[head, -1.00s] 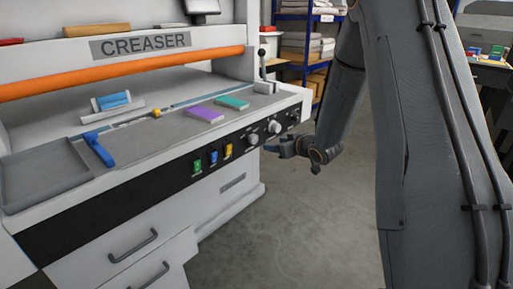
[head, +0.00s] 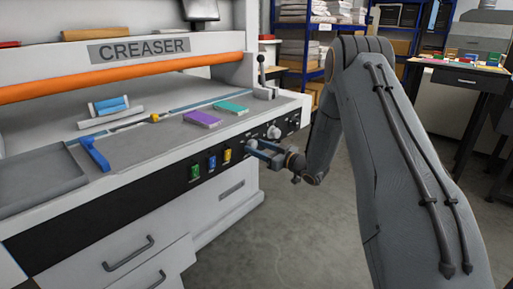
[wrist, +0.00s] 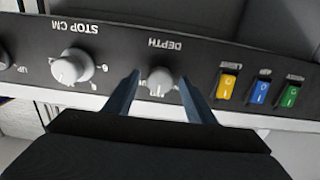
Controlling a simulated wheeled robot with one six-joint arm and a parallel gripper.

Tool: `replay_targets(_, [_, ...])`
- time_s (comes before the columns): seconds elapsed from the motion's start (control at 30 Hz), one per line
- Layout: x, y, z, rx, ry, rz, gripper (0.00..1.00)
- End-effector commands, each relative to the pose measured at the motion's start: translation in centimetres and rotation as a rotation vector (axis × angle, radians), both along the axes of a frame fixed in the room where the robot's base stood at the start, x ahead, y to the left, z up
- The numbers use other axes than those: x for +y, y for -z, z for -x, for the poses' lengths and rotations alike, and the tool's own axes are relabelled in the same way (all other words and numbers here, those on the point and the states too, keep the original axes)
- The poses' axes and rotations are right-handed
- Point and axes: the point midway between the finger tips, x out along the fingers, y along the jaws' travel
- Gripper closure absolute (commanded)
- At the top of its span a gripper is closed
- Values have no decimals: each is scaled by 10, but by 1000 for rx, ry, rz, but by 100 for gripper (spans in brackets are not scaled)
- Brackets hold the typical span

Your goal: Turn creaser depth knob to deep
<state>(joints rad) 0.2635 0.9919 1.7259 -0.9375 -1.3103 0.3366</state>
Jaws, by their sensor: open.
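The creaser's depth knob (wrist: 160,80), a small light grey dial under the upside-down label DEPTH, shows in the wrist view. My gripper (wrist: 158,77) is open, with one blue-grey finger on each side of this knob. I cannot tell whether the fingers touch it. The setting marks around the knob are mostly hidden or too small to read, and its pointer is unclear. In the head view my gripper (head: 252,147) is at the black front panel of the creaser (head: 125,205), partly covering the knob.
In the wrist view the larger STOP CM knob (wrist: 71,69) is left of the depth knob. Yellow (wrist: 228,87), blue (wrist: 260,92) and green (wrist: 290,96) switches are to the right. Purple (head: 202,119) and teal (head: 232,108) blocks lie on the bed. Open floor lies in front.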

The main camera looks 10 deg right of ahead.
Motion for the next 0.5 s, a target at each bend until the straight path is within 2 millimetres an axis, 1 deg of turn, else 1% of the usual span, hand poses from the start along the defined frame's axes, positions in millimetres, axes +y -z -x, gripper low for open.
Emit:
replay_targets(0.13, [4,0,-6,1,1,-2,50])
replay_targets(0.37, [5,0,-7,1,1,-2,50])
replay_targets(0.4, [5,0,-7,1,1,-1,53])
replay_targets(0.47, [5,0,-7,1,1,-1,63])
replay_targets(0.5, [5,0,-7,1,1,-1,70])
